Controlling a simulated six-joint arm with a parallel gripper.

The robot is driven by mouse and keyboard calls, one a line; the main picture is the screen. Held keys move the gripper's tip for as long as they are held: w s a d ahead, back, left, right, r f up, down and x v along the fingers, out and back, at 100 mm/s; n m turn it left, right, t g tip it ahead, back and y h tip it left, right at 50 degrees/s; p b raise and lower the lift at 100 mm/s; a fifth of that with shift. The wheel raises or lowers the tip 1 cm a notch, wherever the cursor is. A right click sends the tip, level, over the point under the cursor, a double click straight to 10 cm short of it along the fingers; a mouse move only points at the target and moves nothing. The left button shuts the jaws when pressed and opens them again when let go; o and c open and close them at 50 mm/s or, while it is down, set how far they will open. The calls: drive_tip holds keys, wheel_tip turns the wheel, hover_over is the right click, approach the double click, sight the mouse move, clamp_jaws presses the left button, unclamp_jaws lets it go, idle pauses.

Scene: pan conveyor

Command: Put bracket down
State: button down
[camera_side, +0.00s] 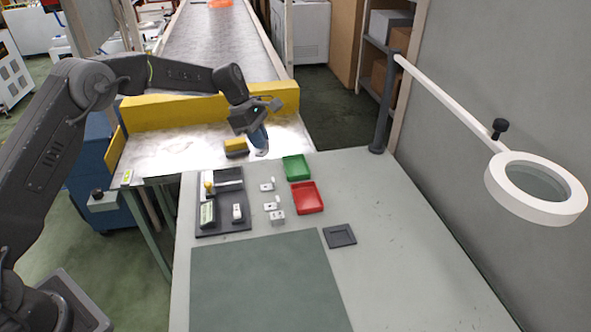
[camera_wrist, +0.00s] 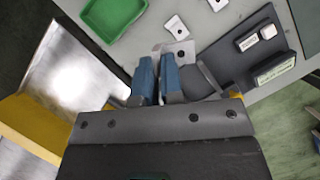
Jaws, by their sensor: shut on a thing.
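My gripper (camera_side: 260,150) is over the back edge of the grey bench, where it meets the conveyor end. In the wrist view its two blue fingers (camera_wrist: 158,66) are close together on a small light-grey bracket (camera_wrist: 181,53). The bracket's plate with a dark hole sticks out beside the right finger; its upright part is mostly hidden between the fingers. In the side view only a pale bit of it shows at the fingertips. Other brackets (camera_side: 267,187) lie on the bench in front; two show in the wrist view, one of them here (camera_wrist: 178,26).
A green tray (camera_side: 296,167) and a red tray (camera_side: 308,198) stand right of the loose brackets. A dark fixture (camera_side: 237,227) lies left. A small black square holder (camera_side: 340,235) and green mat (camera_side: 265,280) are nearer. A magnifier lamp (camera_side: 535,190) overhangs the right.

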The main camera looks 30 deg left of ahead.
drive_tip(key=w+a+n+t+y, duration=0.1)
drive_tip(key=w+a+n+t, duration=0.1)
drive_tip(key=w+a+n, duration=0.35)
hover_over(295, 166)
drive_tip(key=s+a, duration=0.1)
drive_tip(key=shift+n, duration=0.35)
wheel_tip(295, 166, down, 7)
drive_tip(key=shift+r, duration=0.2)
drive_tip(key=shift+f, duration=2)
drive_tip(key=shift+f, duration=0.15)
drive_tip(key=c, duration=1.3)
unclamp_jaws()
drive_tip(key=shift+o, duration=0.2)
